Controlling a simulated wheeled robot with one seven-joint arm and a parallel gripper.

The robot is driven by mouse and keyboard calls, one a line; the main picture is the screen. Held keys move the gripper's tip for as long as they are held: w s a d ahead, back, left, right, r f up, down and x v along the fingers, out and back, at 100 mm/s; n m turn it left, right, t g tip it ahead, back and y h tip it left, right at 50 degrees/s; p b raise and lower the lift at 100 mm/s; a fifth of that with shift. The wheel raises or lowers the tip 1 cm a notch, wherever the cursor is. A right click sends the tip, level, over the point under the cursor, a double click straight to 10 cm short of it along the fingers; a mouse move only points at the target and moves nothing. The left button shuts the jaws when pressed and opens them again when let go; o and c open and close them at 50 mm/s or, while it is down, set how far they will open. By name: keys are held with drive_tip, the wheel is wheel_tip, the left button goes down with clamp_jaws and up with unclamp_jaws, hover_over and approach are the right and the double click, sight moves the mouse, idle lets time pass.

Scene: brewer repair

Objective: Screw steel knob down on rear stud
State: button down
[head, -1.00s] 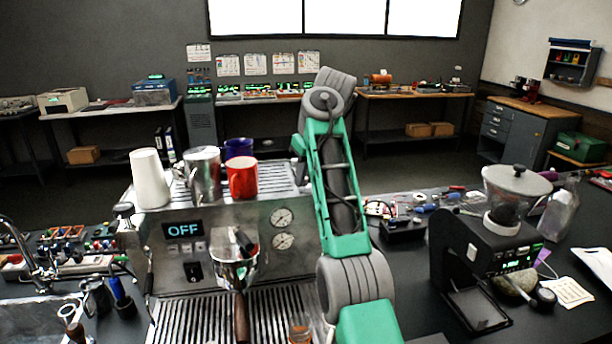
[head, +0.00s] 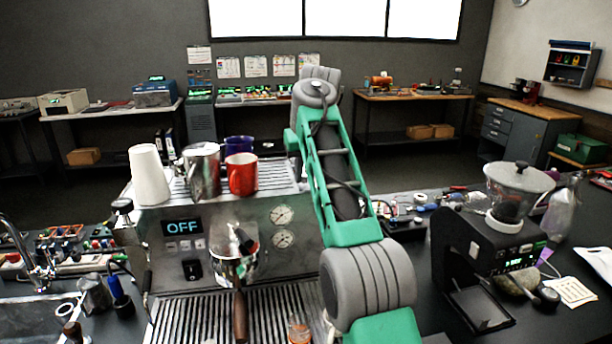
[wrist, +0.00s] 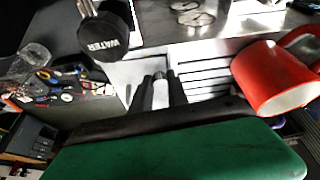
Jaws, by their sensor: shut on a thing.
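My gripper (wrist: 159,92) shows in the wrist view, its two dark fingers closed around a small pale metal piece (wrist: 160,95), which looks like the steel knob. The fingers hide most of it, and I cannot see its threads or how it sits on the stud. A pale panel and a slotted steel top lie beyond the fingertips. In the head view the espresso machine (head: 292,262) stands on the bench, with my green and grey arm reaching over its right side. My gripper and the rear stud are hidden there.
A red mug (wrist: 276,78) is close on the right in the wrist view, and a black cap marked WATER (wrist: 102,38) is at upper left. A steel pitcher (head: 203,166) and white cups (head: 149,178) also stand on the machine. A grinder (head: 470,255) is to its right.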

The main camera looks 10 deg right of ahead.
drive_tip(key=shift+m, duration=0.4)
drive_tip(key=c, duration=1.2)
unclamp_jaws()
